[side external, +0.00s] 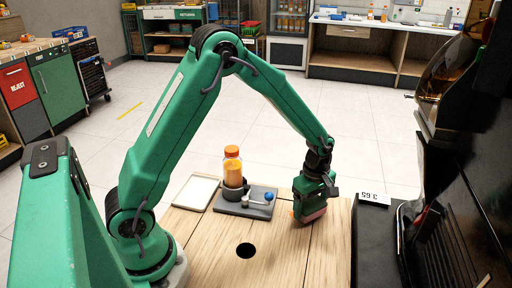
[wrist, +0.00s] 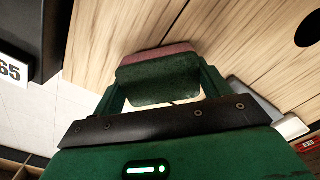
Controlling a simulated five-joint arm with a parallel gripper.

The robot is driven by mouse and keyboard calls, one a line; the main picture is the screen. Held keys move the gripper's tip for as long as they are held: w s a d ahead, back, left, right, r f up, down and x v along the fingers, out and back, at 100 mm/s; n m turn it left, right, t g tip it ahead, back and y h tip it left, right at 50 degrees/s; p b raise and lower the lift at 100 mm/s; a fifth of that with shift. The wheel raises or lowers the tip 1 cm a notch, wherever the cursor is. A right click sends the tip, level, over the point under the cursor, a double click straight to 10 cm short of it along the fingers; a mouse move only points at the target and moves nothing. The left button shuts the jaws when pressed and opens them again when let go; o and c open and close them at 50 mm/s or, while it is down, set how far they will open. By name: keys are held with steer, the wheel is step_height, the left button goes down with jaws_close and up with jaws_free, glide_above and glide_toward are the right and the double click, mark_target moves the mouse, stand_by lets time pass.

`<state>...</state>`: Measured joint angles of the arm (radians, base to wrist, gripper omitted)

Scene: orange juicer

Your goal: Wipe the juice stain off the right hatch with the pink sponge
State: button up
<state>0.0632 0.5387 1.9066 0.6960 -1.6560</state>
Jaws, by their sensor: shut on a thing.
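My gripper (side external: 312,200) hangs low over the far right part of the wooden table and points down. It is shut on the pink sponge (side external: 315,216), whose pink edge shows just under the jaws. In the wrist view my gripper (wrist: 160,82) has a finger on each side of the sponge. There the sponge shows a dark green face and a pink strip (wrist: 158,54) along the far edge, close to the wood. I cannot tell whether it touches the table. The dark juicer (side external: 465,200) stands at the right. I cannot make out its right hatch or a stain.
An orange juice bottle (side external: 233,168) stands in a dark holder beside a grey block with a blue-knobbed lever (side external: 262,209). A pale tray (side external: 197,193) lies left of it. The wooden table (side external: 215,228) has a round black hole (side external: 245,250). A price label (side external: 373,199) stands right.

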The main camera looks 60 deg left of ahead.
mark_target(280, 213)
steer(key=shift+f, duration=1)
stand_by(0.4)
steer(key=shift+s+a, duration=0.1)
steer(key=shift+s+a, duration=1.35)
steer(key=shift+s+a, duration=0.35)
steer(key=shift+a, duration=0.05)
steer(key=shift+s+a+f, duration=0.2)
steer(key=shift+s+a, duration=0.85)
steer(key=shift+s, duration=0.2)
steer(key=shift+c, duration=0.8)
steer(key=shift+r, duration=0.1)
steer(key=shift+w+d+r, duration=0.2)
steer(key=shift+w+d, duration=1.3)
steer(key=shift+w, duration=0.15)
